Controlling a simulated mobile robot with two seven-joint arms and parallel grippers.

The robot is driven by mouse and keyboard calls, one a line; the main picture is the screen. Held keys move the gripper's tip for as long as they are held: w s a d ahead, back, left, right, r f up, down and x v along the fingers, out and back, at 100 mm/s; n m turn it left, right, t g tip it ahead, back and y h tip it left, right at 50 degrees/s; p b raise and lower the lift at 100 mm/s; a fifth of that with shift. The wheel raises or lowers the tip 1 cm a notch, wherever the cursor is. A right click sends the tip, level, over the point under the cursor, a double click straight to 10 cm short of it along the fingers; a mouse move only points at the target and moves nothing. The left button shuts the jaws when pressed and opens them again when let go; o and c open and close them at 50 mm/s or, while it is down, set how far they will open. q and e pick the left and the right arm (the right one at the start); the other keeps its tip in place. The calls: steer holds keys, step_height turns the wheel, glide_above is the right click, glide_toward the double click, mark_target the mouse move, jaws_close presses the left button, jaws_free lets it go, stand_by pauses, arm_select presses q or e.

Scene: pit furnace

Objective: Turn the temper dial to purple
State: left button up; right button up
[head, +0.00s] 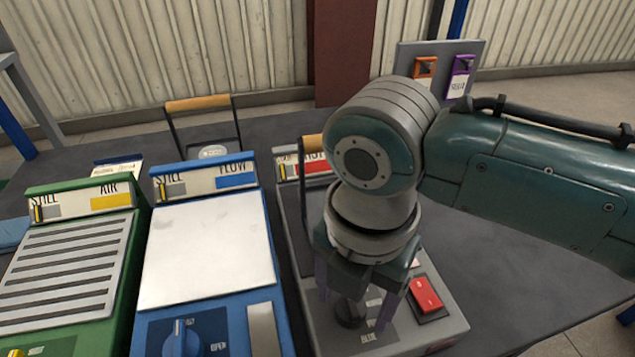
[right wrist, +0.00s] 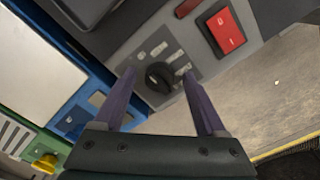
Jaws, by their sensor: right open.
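The temper dial (head: 350,313) is a black round knob on the front of a grey box (head: 444,328). It also shows in the right wrist view (right wrist: 159,77), with small pale word labels around it that I mostly cannot read. In the head view one label below it reads "BLUE". My right gripper (head: 356,300) is open and points down over the dial. In the right wrist view its two purple fingers (right wrist: 159,80) stand on either side of the knob, apart from it. Which label the dial points to is unclear. My left gripper is not in view.
A red rocker switch (head: 426,293) sits right of the dial on the same box. A blue box (head: 270,240) with its own blue knob (head: 183,337) stands to the left, and a green box (head: 125,270) beyond it. A grey stand with orange and purple tags (head: 461,75) is behind.

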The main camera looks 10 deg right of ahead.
steer(key=shift+c, duration=0.3)
jaws_close()
stand_by(0.3)
